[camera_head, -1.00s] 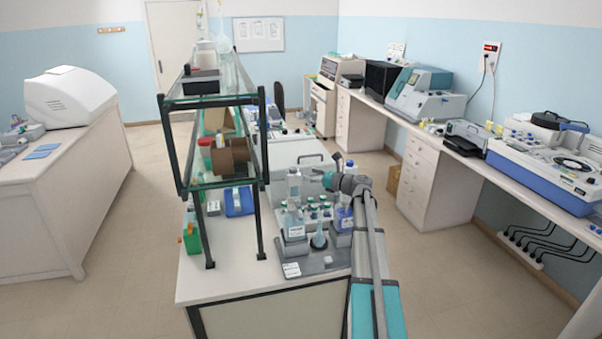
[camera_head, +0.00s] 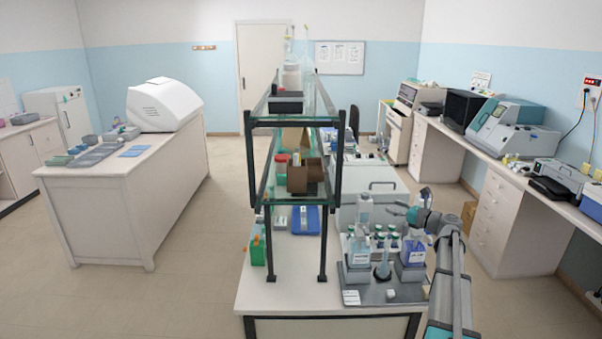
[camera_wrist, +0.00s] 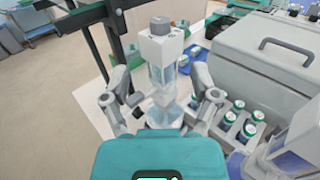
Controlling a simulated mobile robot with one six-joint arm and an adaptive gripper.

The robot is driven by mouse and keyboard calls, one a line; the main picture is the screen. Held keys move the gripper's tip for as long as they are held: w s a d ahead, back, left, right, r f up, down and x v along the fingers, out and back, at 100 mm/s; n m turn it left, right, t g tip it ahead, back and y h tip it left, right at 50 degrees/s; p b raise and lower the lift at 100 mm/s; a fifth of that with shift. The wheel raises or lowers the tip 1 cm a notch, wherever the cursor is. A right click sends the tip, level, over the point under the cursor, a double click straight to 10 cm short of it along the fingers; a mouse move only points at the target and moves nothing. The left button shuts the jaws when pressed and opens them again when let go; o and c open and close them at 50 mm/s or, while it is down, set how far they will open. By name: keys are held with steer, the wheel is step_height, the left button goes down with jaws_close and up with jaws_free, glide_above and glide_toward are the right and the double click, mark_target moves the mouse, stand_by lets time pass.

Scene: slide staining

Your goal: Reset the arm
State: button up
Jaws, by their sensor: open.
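My gripper (camera_head: 398,208) is at the right end of the arm's reach over the bench, beside a clear bottle (camera_head: 364,211). In the wrist view, my gripper (camera_wrist: 160,103) has its two fingers spread wide apart. A clear bottle with a grey cap and white upper part (camera_wrist: 160,62) shows between and beyond the fingers. I cannot tell from this view whether either finger touches it.
A grey staining tray (camera_head: 385,293) holds bottles and a small flask. Several green-capped vials (camera_wrist: 238,118) stand beside the gripper. A grey box (camera_wrist: 270,55) stands behind them. A glass-shelved rack (camera_head: 335,170) rises at left. The floor on the left is clear.

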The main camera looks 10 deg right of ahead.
steer(key=s+a+f+n+g+b, duration=0.1)
steer(key=s+a+f+n+g, duration=0.3)
steer(key=a, duration=0.5)
steer(key=s+a+f+n+g+h+b, duration=0.1)
steer(key=s+a+f+n+g, duration=0.15)
steer(key=a+f+n, duration=0.5)
steer(key=s+a+f+n+g+b, duration=0.1)
steer(key=s+a+f+n+g, duration=0.2)
steer(key=a, duration=0.7)
steer(key=s+a+f+n+g+h+b, duration=0.1)
steer(key=s+a+f+n+g+h, duration=0.1)
steer(key=s+a+f+n+h, duration=0.2)
steer(key=s+a+f+n+g+h+b, duration=0.1)
steer(key=s+a+f+n+g+h, duration=0.2)
steer(key=s+n, duration=0.8)
steer(key=s+a+f+h, duration=0.1)
steer(key=a+f, duration=0.1)
steer(key=a, duration=0.1)
steer(key=shift+s+g+h, duration=0.25)
steer(key=shift+g+h, duration=0.05)
steer(key=shift+g, duration=0.05)
